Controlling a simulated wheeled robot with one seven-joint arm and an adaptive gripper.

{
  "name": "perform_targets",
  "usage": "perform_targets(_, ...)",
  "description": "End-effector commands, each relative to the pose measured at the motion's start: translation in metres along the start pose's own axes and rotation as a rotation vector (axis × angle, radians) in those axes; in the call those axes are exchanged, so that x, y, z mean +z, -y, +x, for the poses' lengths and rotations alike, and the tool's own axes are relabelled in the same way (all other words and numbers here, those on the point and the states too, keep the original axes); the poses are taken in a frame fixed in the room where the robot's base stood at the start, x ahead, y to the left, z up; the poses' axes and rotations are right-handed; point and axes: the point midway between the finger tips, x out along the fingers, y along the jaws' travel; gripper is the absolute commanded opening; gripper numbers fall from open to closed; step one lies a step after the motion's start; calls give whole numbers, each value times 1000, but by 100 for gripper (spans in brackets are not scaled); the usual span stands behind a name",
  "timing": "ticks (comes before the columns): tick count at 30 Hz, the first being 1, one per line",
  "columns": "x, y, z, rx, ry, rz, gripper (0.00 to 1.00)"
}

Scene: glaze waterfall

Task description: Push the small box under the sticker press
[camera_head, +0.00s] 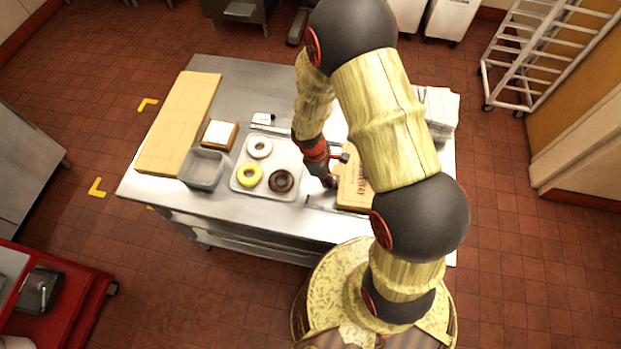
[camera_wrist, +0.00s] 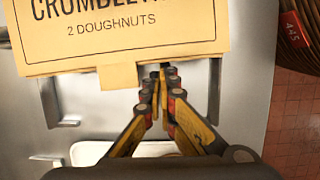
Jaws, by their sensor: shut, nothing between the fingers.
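The small box (camera_head: 350,190) is a tan carton on the steel table, partly hidden behind my arm in the head view. In the wrist view the box (camera_wrist: 125,30) fills the upper left, with its printed lid reading "2 DOUGHNUTS" and a tab on its near edge. My gripper (camera_wrist: 160,78) has its fingers together and empty, with the tips at the box's near edge; I cannot tell whether they touch it. In the head view my gripper (camera_head: 331,181) is low, just left of the box. I cannot make out the sticker press; my arm covers part of the table.
A tray (camera_head: 237,187) with several doughnuts lies left of the box. Further left are a grey bin (camera_head: 203,170), a bread-like block (camera_head: 219,135) and a long wooden board (camera_head: 180,125). A white stack (camera_head: 440,110) stands at the right. Metal brackets (camera_wrist: 52,103) show near the box.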

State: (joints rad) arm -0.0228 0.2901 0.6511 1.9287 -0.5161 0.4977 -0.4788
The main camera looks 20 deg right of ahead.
Motion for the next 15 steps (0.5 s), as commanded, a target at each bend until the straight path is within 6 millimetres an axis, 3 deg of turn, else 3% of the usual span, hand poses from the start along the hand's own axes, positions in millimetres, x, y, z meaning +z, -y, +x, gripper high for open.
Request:
perform_targets(3, 19, 0, 6, 0, 0, 3, 0)
perform_targets(6, 26, 0, 8, 0, 0, 1, 0)
perform_targets(15, 27, 0, 8, 0, 0, -1, 0)
